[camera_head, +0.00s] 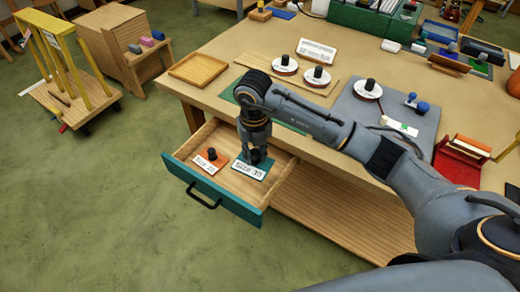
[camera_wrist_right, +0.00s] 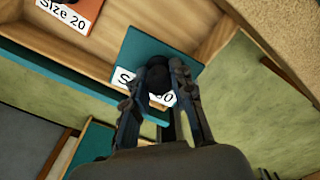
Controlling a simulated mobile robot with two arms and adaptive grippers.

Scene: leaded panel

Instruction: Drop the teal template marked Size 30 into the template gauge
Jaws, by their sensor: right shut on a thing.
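The teal template (camera_head: 240,161) marked Size 30 lies in the open drawer (camera_head: 283,165), with a white label and a black knob. It also shows in the wrist view (camera_wrist_right: 152,47). My right gripper (camera_head: 258,157) reaches down into the drawer. Its fingers (camera_wrist_right: 162,78) are shut on the black knob and partly cover the label. The template appears to rest on the drawer floor or just above it. I cannot tell which thing is the template gauge. My left gripper is not in view.
An orange template (camera_head: 210,162) marked Size 20 lies left of the teal one. The teal drawer front (camera_head: 215,190) is the near edge. Above are a wooden tray (camera_head: 198,69), a grey mat (camera_head: 352,112) and white discs with black knobs (camera_head: 318,76). A red rack (camera_head: 460,160) stands right.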

